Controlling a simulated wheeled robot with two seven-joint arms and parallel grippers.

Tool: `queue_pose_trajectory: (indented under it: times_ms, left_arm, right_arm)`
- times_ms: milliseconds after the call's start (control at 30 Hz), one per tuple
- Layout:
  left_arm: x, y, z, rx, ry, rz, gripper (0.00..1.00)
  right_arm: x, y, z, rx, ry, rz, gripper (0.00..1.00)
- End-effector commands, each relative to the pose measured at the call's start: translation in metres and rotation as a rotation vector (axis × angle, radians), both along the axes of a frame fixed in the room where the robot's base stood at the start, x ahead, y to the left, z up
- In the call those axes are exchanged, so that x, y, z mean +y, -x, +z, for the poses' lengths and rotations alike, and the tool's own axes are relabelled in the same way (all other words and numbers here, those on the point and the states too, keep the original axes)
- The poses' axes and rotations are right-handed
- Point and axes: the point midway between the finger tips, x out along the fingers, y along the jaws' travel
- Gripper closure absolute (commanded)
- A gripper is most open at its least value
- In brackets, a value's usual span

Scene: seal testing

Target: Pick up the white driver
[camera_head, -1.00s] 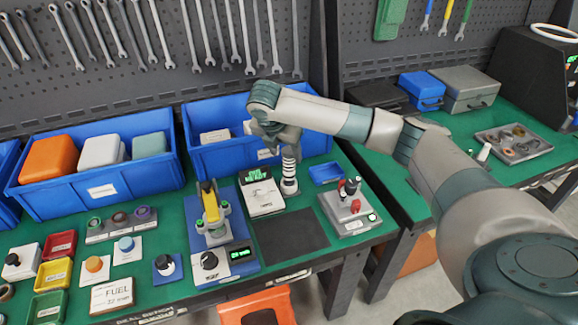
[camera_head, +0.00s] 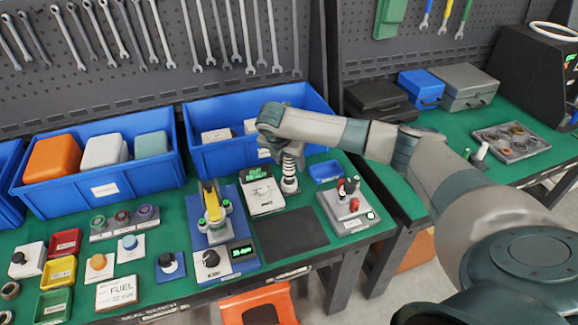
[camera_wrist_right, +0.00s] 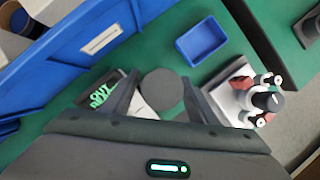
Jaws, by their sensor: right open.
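A white driver with dark bands (camera_head: 289,178) stands upright on the green bench, beside a white device with a green display (camera_head: 262,192). My right gripper (camera_head: 287,152) is above it, pointing down, and hides its top in the head view. In the right wrist view, the driver's round dark grey top (camera_wrist_right: 162,88) shows between the two open fingers of my right gripper (camera_wrist_right: 160,98). I cannot tell whether the fingers touch it. My left gripper is not in view.
A blue bin (camera_head: 225,155) stands close behind the driver. A small blue tray (camera_head: 326,171) and a grey block with red and black knobs (camera_head: 348,205) are to its right. A yellow-armed press (camera_head: 212,207) is to the left. A dark mat (camera_head: 290,233) in front is clear.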

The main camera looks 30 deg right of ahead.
Motion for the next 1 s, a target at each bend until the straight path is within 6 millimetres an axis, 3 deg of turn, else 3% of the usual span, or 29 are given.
queue_pose_trajectory:
  times_ms: [100, 300, 767, 800, 1000]
  left_arm:
    - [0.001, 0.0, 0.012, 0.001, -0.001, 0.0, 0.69]
    - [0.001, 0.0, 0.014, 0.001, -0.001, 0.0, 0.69]
    - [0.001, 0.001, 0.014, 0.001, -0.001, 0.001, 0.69]
    - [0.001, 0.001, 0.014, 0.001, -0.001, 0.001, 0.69]
    - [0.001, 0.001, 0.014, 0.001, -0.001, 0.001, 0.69]
  right_arm:
    - [-0.006, -0.003, -0.011, 0.003, 0.002, -0.002, 0.47]
    - [-0.011, -0.006, -0.029, 0.001, 0.001, 0.001, 0.47]
    - [-0.012, -0.007, -0.031, 0.0, 0.001, 0.001, 0.47]
    - [-0.012, -0.007, -0.031, 0.0, 0.001, 0.001, 0.5]
    - [-0.012, -0.007, -0.03, 0.0, 0.001, 0.001, 0.96]
